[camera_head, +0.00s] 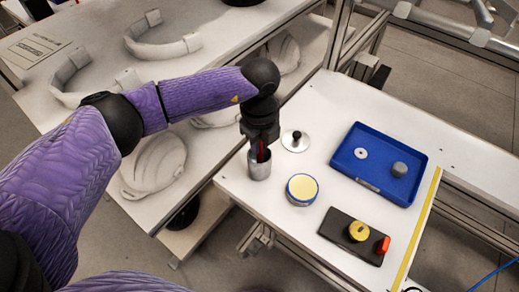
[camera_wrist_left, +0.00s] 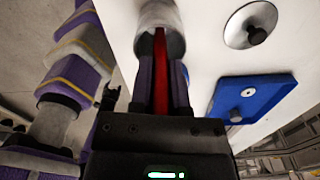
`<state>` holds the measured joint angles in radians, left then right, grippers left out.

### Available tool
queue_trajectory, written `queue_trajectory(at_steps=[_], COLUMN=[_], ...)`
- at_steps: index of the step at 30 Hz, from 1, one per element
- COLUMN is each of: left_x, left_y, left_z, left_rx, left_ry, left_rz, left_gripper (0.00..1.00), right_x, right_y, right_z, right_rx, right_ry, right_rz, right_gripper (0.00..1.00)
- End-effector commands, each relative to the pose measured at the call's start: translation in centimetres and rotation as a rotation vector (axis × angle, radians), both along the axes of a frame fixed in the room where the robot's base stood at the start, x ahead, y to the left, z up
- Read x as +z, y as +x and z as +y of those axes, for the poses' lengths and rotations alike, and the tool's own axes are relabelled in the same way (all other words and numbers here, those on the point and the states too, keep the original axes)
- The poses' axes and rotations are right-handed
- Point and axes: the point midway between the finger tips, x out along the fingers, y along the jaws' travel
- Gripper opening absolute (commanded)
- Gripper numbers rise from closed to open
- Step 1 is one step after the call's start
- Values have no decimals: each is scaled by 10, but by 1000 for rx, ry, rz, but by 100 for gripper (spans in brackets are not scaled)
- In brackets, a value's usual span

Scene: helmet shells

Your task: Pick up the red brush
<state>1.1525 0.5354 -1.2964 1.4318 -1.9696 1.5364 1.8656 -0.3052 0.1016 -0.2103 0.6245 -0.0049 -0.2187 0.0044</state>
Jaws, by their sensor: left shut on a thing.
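The red brush (camera_wrist_left: 159,75) shows as a red handle between the fingers of my left gripper (camera_wrist_left: 160,75) in the left wrist view. In the head view my left gripper (camera_head: 261,148) points down over a metal cup (camera_head: 259,169) on the white table. It is shut on the brush, and a sliver of red shows between the fingers. The brush's lower end is hidden in the cup (camera_wrist_left: 160,44). My right gripper cannot be made out in the head view.
Right of the cup stand a metal disc with a black knob (camera_head: 295,140) and a yellow-topped round tin (camera_head: 302,189). A black block (camera_head: 336,235) carries yellow and red pieces. White helmet shells (camera_head: 155,165) lie on the left table.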

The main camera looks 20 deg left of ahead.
Motion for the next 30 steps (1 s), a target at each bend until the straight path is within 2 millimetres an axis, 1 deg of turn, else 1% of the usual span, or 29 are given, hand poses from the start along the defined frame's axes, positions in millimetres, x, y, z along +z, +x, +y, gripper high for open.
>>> queue_trajectory(at_steps=[8, 10, 11, 13, 18, 21, 25, 30], left_x=[0, 3, 7, 23, 70, 89, 100, 100], left_y=[0, 0, 0, 1, 1, 1, 0, 0], left_z=[0, 0, 0, 0, 0, 0, 0, 0], left_rx=[0, 0, 0, -1, -1, 0, -1, -1], left_ry=[0, -1, -1, -1, -1, 0, -1, 0], left_rz=[0, -1, -2, -4, -5, -4, -1, 0], left_gripper=[0, 0, 0, 0, 0, 0, 0, 0], right_x=[0, 1, 2, 7, 19, 22, 23, 22], right_y=[0, 0, 0, 1, 2, 2, 2, 2], right_z=[0, 0, 0, -1, -1, -1, -1, -1], right_rx=[0, -1, 0, 0, 1, 0, -1, -2], right_ry=[-1, -1, -1, -2, -3, -4, -4, -3], right_rz=[1, 0, 0, -1, -5, -5, -5, -5], right_gripper=[83, 83, 83, 83, 83, 83, 83, 83])
